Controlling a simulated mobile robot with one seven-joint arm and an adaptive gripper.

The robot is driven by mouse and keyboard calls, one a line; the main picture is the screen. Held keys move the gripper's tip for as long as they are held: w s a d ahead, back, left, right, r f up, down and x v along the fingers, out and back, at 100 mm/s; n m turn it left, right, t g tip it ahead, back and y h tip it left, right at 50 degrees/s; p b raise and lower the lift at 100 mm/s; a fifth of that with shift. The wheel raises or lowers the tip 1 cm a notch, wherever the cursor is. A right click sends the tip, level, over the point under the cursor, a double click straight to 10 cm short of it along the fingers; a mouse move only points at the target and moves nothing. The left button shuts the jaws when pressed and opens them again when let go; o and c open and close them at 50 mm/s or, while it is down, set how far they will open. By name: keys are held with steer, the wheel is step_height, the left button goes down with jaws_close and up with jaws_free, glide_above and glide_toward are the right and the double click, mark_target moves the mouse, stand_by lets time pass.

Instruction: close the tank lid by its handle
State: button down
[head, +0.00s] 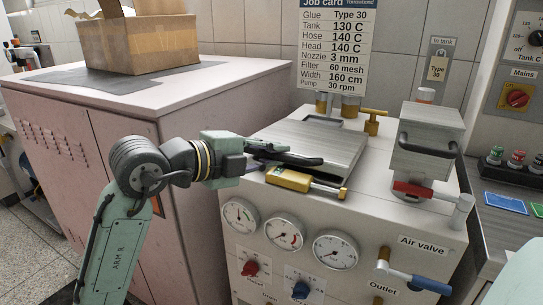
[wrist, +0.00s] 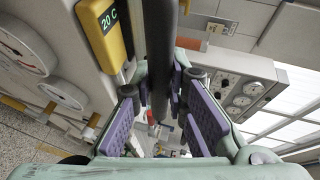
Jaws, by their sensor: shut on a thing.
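The tank lid (head: 318,138) is a grey metal plate on top of the pale machine in the head view. It lies about level; whether it rests fully on the rim I cannot tell. Its dark bar handle (head: 305,160) is at the lid's front edge. My gripper (head: 275,155) reaches in from the left and is shut on this handle. In the wrist view the handle (wrist: 161,50) runs between the purple finger pads of my gripper (wrist: 163,105). My fingers partly hide the handle in the head view.
A yellow 20 C gauge (head: 290,179) sits just below the handle and close to my fingers; it also shows in the wrist view (wrist: 104,32). A second grey box with a handle (head: 428,140) stands right. A pink cabinet (head: 190,110) is left. Brass fittings (head: 374,120) stand behind the lid.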

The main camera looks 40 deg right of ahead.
steer(key=f+b, duration=0.4)
steer(key=shift+s+a+h, duration=0.1)
steer(key=shift+a+h, duration=0.15)
steer(key=shift+h, duration=0.15)
steer(key=c, duration=1.6)
jaws_free()
steer(key=shift+o, duration=0.2)
steer(key=shift+a+r, duration=0.1)
steer(key=a+r, duration=0.2)
steer(key=a, duration=0.9)
steer(key=shift+a, duration=0.4)
